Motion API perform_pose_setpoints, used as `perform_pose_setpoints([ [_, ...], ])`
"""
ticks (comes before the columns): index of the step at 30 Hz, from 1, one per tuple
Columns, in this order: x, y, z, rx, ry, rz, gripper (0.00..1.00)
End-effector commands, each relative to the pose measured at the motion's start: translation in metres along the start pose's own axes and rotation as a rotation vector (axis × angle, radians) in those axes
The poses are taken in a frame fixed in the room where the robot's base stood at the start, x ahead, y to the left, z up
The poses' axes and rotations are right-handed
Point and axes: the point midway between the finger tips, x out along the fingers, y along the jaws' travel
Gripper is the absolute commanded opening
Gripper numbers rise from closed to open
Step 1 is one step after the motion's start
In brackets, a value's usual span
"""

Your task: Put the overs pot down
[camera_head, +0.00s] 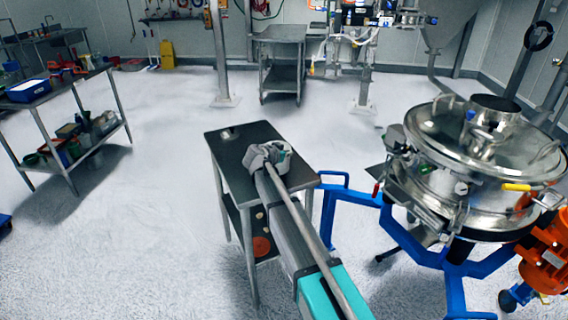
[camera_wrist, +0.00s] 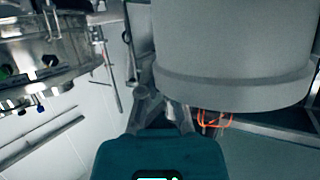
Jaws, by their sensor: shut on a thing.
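The overs pot (camera_wrist: 235,50) is a large plain grey cylinder with a thick rounded band at one end; it fills the upper right of the wrist view. My gripper (camera_wrist: 166,103) is shut on it, with the fingers meeting the pot's near side; the exact grip is partly hidden. In the head view my arm reaches over the small dark-topped table (camera_head: 240,142). There the pot is hidden behind my arm's end, so I cannot tell whether it touches the tabletop.
The round steel sifter (camera_head: 470,160) stands on a blue frame (camera_head: 405,240) close right of the table. An orange motor (camera_head: 545,255) is at its right. A small metal item (camera_head: 228,133) lies at the table's back left. The floor on the left is clear up to a loaded shelf table (camera_head: 70,145).

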Motion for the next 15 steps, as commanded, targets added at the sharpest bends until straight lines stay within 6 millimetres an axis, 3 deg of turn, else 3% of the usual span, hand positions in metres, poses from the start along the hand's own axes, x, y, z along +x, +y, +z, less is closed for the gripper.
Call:
perform_pose_setpoints([
  [8,0.001,-0.001,0.001,0.0,0.0,-0.001,0.0],
  [15,0.011,-0.007,0.015,0.0,0.0,-0.001,0.0],
])
